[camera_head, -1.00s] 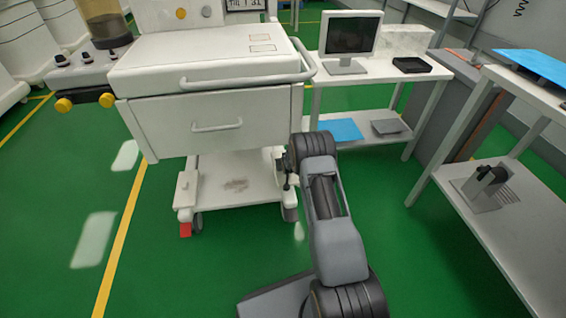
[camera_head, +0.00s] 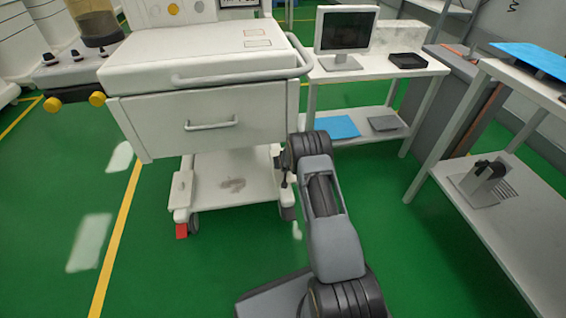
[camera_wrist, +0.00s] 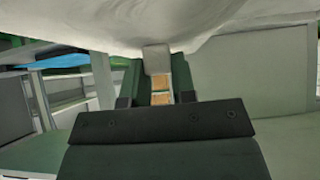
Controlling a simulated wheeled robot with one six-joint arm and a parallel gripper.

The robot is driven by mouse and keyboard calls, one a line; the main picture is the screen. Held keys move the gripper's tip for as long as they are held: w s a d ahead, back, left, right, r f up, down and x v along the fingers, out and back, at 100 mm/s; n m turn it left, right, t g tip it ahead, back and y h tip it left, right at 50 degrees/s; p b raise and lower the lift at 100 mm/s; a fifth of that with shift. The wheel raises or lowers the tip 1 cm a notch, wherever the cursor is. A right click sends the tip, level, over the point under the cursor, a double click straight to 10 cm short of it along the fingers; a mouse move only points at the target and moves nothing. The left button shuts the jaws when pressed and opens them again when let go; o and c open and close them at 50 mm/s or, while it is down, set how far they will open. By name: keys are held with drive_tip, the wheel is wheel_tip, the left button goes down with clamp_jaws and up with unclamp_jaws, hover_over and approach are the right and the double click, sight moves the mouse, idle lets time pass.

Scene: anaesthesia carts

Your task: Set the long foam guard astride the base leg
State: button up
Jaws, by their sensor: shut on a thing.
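My gripper (camera_wrist: 158,78) is shut, with a pale grey block between its fingers in the wrist view. I take this block to be the end of the long foam guard (camera_wrist: 157,58); most of its length is hidden. A large pale surface sits just above it, and I cannot tell whether they touch. In the head view my arm hides the gripper, at the right side of the cart's low base. The white cart base (camera_head: 232,188) stands on casters. Its left base leg (camera_head: 181,192) has a red piece at its front end. The right leg is partly hidden by my arm.
The cart's drawer (camera_head: 195,122) and push handle (camera_head: 240,76) overhang the base. A table with a monitor (camera_head: 345,30) stands behind on the right. A white shelf unit (camera_head: 510,215) stands at the right. The green floor left of the cart is clear.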

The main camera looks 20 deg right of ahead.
drive_tip(key=shift+f+b, duration=1.65)
drive_tip(key=shift+f, duration=0.2)
drive_tip(key=shift+f+b, duration=0.35)
drive_tip(key=shift+f, duration=0.9)
drive_tip(key=o, duration=1)
drive_tip(key=p+v, duration=0.6)
drive_tip(key=v, duration=0.6)
drive_tip(key=shift+s+r, duration=0.15)
drive_tip(key=shift+r, duration=0.15)
drive_tip(key=shift+s+a+r, duration=0.15)
drive_tip(key=shift+s+r, duration=0.2)
drive_tip(key=shift+s, duration=0.15)
